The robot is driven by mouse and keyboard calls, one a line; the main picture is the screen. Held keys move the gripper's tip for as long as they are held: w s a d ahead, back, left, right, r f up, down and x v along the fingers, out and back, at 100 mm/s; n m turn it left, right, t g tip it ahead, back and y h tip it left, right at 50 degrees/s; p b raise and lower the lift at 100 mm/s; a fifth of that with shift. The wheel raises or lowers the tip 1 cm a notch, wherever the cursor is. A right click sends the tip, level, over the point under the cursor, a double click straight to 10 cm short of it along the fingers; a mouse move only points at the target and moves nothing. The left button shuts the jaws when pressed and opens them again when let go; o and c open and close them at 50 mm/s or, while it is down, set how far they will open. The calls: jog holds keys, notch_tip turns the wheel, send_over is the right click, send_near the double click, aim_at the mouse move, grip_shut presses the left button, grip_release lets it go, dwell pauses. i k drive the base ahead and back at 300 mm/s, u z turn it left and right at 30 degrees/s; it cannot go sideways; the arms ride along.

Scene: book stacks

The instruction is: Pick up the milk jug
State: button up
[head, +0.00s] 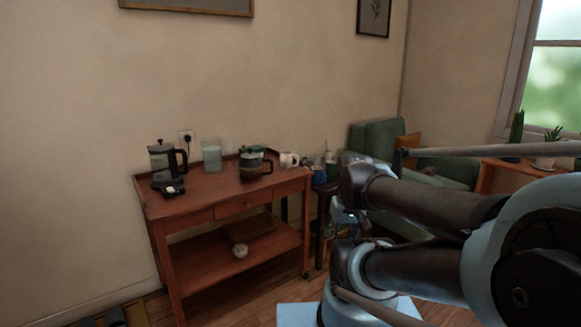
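A small white vessel with a handle (289,160) stands near the right end of the reddish wooden cart's top (225,192); it looks most like the milk jug, but it is too small to be sure. A dark green and silver pot (252,167) stands just left of it. My arm fills the right foreground, well to the right of the cart. I cannot make out my gripper's fingers in this view.
A glass coffee press with a black handle (163,163) and a pale translucent container (212,156) stand further left on the cart. A small white round item (240,250) sits on the lower shelf. A green armchair (376,140) stands behind my arm. The cart's front is clear.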

aim_at(286, 157)
jog(key=z, duration=1.65)
jog(key=k, duration=0.9)
jog(key=u, duration=1.05)
jog(key=i, duration=1)
